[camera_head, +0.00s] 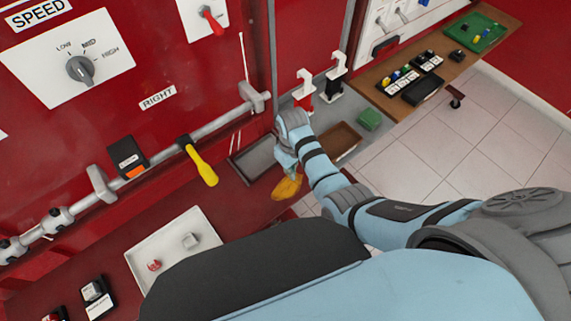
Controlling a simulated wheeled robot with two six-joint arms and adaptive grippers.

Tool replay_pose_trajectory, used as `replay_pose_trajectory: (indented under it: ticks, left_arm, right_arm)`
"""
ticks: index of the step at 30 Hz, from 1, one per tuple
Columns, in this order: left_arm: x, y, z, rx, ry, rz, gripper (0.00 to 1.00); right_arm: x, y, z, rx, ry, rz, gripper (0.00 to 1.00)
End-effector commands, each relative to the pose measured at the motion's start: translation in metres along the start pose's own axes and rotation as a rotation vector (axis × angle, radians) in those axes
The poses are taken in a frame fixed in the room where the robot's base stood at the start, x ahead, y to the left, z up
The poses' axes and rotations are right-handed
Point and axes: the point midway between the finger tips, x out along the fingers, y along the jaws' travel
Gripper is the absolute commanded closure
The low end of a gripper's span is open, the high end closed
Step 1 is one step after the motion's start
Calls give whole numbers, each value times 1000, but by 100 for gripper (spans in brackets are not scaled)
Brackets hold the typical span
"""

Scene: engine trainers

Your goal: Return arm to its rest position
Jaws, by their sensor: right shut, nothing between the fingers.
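My right arm (328,178) comes in from the right, pale blue with dark bands. It bends at a grey joint near the red panel's right edge, and its wrist points down. My left gripper is not in view.
A grey tray (242,164) and brown tray (355,134) are close to the wrist. A grey rail (218,123) with a yellow-handled lever (203,168) crosses the red panel (180,60). A white tray (142,259) is lower left. Tiled floor (455,135) is open at right.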

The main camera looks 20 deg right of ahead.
Motion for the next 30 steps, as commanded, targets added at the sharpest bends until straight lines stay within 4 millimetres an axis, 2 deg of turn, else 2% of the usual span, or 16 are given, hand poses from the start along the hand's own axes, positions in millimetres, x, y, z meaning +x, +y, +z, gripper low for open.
replay_pose_trajectory:
  ticks: [1,3,7,11,20,23,27,30]
  left_arm:
    - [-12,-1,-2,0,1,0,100]
    - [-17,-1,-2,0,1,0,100]
    - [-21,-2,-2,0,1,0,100]
    - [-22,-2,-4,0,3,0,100]
    - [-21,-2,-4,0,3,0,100]
    - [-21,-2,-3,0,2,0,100]
    - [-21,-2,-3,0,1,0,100]
    - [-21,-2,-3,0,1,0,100]
  right_arm:
    - [-20,-1,0,-2,-1,-1,100]
    - [-39,-3,-2,-6,-2,-1,100]
    - [-62,-5,-3,-10,-3,-1,100]
    - [-70,-5,-2,-11,-5,-2,100]
    - [-67,-3,3,0,-4,1,100]
    - [-55,2,28,46,21,17,100]
    - [-42,10,86,137,84,63,100]
    - [-45,12,127,184,134,94,100]
